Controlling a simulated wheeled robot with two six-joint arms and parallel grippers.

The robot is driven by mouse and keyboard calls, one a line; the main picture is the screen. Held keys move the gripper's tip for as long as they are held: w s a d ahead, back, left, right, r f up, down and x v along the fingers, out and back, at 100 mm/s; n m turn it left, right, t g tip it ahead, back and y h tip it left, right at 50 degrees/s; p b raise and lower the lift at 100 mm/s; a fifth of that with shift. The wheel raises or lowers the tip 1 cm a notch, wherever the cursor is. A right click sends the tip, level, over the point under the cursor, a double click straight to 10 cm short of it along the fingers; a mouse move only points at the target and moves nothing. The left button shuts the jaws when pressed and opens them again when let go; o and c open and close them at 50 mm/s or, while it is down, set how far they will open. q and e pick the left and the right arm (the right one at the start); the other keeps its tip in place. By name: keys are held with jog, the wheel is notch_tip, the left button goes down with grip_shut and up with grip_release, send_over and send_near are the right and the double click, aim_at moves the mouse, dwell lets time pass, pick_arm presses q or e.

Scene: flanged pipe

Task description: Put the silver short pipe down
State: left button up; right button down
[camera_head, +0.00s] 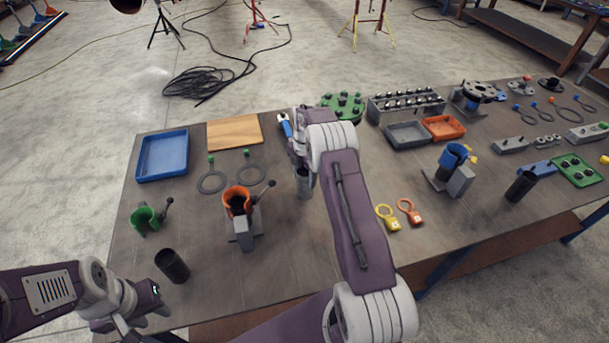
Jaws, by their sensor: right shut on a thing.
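The silver short pipe (304,187) stands upright just right of the orange clamp (238,200), near the middle of the left half of the table. My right gripper (302,168) is shut on its upper part, reaching down from above. The arm hides part of the gripper and the fingers. I cannot tell whether the pipe's lower end touches the table. My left gripper (142,318) is low at the left, by the table's near left corner and away from the pipe. Its fingers are not clear enough to tell open from shut.
A black pipe (172,266) and a green clamp (148,219) are at the left. Flat rings (252,175), a wooden board (234,132) and a blue tray (164,157) lie behind. Yellow and orange tags (388,217) lie right of my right arm. The table (285,235) is bare in front of the pipe.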

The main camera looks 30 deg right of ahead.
jog(key=shift+f, duration=0.15)
jog(key=c, duration=0.6)
grip_release()
jog(key=shift+o, duration=0.2)
notch_tip(320, 180, up, 12)
jog(key=shift+r, duration=0.2)
jog(key=s+a+m, duration=1.1)
jog(key=m, duration=0.1)
jog(key=s+a+f+m, duration=0.2)
jog(key=s+m, duration=0.3)
jog(key=s, duration=0.2)
jog(key=s+a+f+m+t, duration=0.1)
jog(key=s+a+m, duration=0.1)
jog(key=s+m, duration=0.3)
jog(key=s, duration=0.2)
jog(key=shift+s+f, duration=0.3)
jog(key=shift+f, duration=0.05)
jog(key=shift+a, duration=0.1)
